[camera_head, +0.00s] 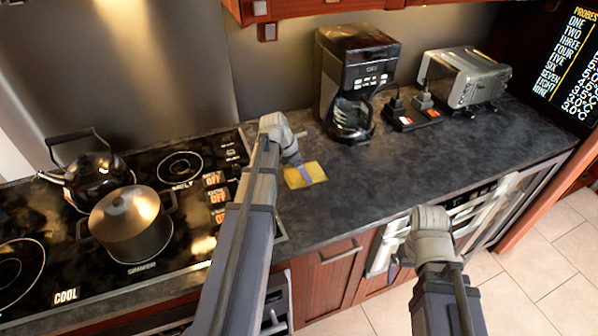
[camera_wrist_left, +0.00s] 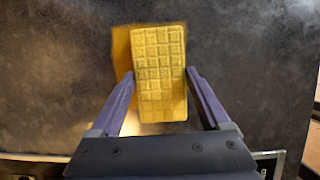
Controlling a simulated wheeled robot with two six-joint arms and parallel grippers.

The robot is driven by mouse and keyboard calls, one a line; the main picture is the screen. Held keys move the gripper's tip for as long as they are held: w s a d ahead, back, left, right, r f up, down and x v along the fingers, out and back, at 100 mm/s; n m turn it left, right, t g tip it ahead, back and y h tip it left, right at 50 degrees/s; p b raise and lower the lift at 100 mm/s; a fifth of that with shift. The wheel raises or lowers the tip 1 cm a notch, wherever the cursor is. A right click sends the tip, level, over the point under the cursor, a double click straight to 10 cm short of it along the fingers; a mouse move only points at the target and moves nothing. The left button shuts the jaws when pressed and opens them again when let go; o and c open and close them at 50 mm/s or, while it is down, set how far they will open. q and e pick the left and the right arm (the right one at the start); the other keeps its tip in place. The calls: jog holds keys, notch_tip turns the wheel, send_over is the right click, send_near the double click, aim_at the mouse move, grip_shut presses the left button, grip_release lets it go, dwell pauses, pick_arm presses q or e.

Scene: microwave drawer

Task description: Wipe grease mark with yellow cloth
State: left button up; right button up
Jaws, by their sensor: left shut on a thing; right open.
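The yellow cloth (camera_head: 294,180) is on or just above the dark countertop, right of the stove. In the left wrist view it is a waffle-patterned yellow block (camera_wrist_left: 160,75) between two purple fingers. My left gripper (camera_head: 303,174) is shut on it. A darker orange-yellow patch (camera_wrist_left: 121,52) shows behind the cloth's left edge; I cannot tell whether it is the grease mark or something else. No other clear grease mark shows. My right gripper (camera_head: 394,268) is open and empty, in front of the counter's front edge, with its fingertips partly hidden.
A black coffee maker (camera_head: 352,75) and a silver toaster (camera_head: 464,77) stand at the back of the counter (camera_head: 400,165). A lidded pot (camera_head: 130,225) and black kettle (camera_head: 97,177) are on the stove at left. The counter right of the cloth is clear.

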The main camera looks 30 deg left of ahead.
aim_at(312, 169)
pick_arm(q)
jog(key=shift+w+d+f, duration=0.1)
jog(key=shift+w+d, duration=0.9)
jog(key=shift+w, duration=0.15)
jog(key=shift+w+d, duration=1.35)
jog(key=shift+w, duration=0.2)
jog(key=shift+f, duration=0.1)
jog(key=shift+s, duration=0.1)
jog(key=shift+a, duration=0.1)
jog(key=shift+s+a, duration=1.3)
jog(key=shift+s, duration=0.2)
jog(key=shift+s+a, duration=1.25)
jog(key=shift+s, duration=0.25)
